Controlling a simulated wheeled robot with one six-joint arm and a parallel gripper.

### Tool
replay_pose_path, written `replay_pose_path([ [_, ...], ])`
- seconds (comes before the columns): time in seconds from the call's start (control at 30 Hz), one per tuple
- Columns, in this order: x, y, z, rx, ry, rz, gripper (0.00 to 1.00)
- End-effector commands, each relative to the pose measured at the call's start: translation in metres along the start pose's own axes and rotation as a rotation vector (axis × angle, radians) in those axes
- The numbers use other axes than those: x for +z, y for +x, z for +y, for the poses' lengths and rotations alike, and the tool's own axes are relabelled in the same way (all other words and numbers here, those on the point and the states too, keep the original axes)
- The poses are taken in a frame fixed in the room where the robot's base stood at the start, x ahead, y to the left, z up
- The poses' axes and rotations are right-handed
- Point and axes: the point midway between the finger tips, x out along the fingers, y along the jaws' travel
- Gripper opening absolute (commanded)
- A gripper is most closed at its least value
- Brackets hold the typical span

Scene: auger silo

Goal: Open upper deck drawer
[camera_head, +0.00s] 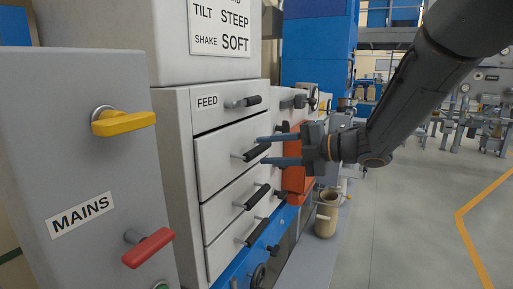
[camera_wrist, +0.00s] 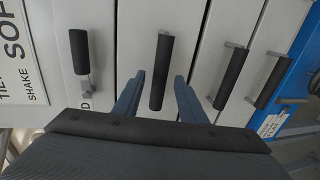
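The upper drawer (camera_head: 222,160) is a pale grey front below the FEED panel, flush with the cabinet. Its black bar handle (camera_head: 258,152) also shows in the wrist view (camera_wrist: 161,72). My gripper (camera_head: 262,151) is open at this handle, with its two blue-grey fingers apart. In the wrist view my gripper (camera_wrist: 159,76) has one finger on each side of the handle, with gaps visible on both sides. The fingers do not appear to touch it. I cannot tell exactly how deep the fingertips reach around the bar.
Two lower drawers have similar handles (camera_head: 258,196) (camera_head: 257,232). A FEED handle (camera_head: 246,102) is above. A MAINS box (camera_head: 85,180) with yellow and red levers stands at left. An orange box (camera_head: 297,170) lies behind my gripper. The floor (camera_head: 410,220) at right is clear.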

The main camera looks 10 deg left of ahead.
Motion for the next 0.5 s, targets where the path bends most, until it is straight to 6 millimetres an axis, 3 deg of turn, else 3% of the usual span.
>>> replay_pose_path([
  [0.2,-0.001,0.030,0.001,0.000,0.002,0.001,0.37],
  [0.5,0.000,0.040,0.000,-0.001,0.002,-0.003,0.37],
])
